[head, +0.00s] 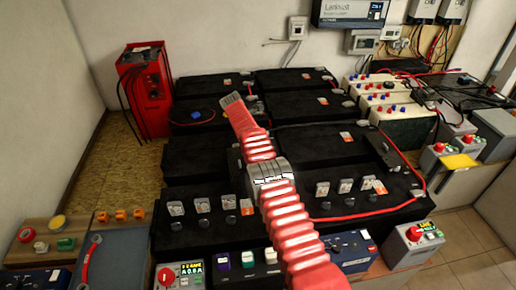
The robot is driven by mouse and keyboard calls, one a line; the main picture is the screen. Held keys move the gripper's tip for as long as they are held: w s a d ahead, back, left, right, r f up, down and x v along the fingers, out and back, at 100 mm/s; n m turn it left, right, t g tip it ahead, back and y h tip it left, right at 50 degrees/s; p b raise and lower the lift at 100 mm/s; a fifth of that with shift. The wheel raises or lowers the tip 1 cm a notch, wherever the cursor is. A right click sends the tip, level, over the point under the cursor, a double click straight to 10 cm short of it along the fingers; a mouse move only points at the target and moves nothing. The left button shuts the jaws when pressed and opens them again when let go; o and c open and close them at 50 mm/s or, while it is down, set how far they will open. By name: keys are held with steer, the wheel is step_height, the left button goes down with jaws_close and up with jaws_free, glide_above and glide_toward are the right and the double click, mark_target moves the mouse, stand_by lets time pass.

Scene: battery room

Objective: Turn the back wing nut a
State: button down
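My gripper (232,99) is at the end of my red ribbed arm, over the black battery bank near its back rows. Its fingers are too small and turned away to show whether they are open or shut. No wing nut can be made out for certain. Small grey fittings (202,205) stand in a row along the front battery (225,228). My arm hides part of the middle batteries.
A red charger (145,85) with black cables stands at the back left. White batteries (400,104) with red and blue caps are at the right. A red cable (350,215) crosses the front battery. Floor shows at lower right.

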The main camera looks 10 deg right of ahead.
steer(key=shift+w+r, duration=0.1)
steer(key=shift+w, duration=0.05)
steer(key=c, duration=1.8)
jaws_free()
steer(key=shift+c, duration=0.2)
steer(key=shift+s+n, duration=0.2)
steer(key=shift+n, duration=0.5)
